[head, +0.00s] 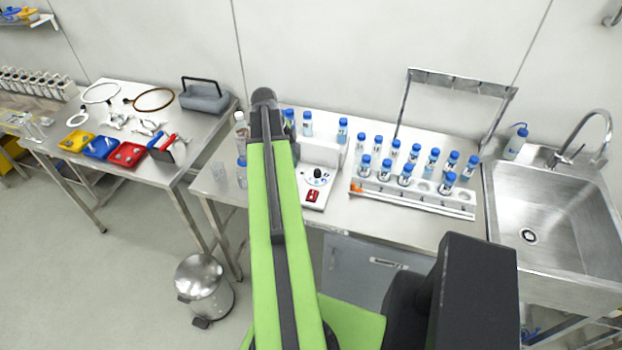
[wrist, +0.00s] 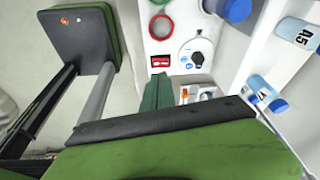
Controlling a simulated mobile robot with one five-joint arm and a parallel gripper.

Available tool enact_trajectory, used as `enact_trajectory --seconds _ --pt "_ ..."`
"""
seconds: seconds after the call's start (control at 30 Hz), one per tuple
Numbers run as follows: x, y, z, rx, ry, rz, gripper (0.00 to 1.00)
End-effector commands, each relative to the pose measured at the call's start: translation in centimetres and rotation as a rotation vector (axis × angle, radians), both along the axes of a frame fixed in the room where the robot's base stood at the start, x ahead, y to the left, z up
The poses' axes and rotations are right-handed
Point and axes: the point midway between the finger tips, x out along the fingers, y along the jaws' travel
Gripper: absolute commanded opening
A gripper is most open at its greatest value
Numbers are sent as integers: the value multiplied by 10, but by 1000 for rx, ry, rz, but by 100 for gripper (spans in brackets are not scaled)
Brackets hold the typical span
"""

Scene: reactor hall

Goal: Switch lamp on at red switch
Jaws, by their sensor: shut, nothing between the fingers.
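The red switch (head: 312,196) sits at the front of a white device (head: 311,204) on the steel bench, below a black knob (head: 318,173). In the wrist view the red switch (wrist: 160,61) shows in a dark frame on the white panel, beside a round dial (wrist: 197,57). My gripper (wrist: 158,80) is shut and empty, its green fingers just below the switch in that picture. I cannot tell whether they touch the panel. In the head view my arm hides the gripper. I cannot make out a lit lamp.
Several blue-capped bottles (head: 386,174) stand in a rack right of the device, with more bottles behind and left of it. A sink (head: 550,230) is at the right. A side table with coloured trays (head: 101,147) is at the left. A steel bin (head: 203,285) stands on the floor.

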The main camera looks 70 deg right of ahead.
Motion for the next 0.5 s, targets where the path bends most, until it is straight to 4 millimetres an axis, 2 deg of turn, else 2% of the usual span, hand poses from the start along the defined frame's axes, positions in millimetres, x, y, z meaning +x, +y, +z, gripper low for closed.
enact_trajectory --seconds 0.03,0.13,0.5 --pt "-16 -10 6 -13 4 -72 0" --pt "-31 -17 6 -30 6 -149 0" --pt "-33 -17 3 -33 6 -157 0"
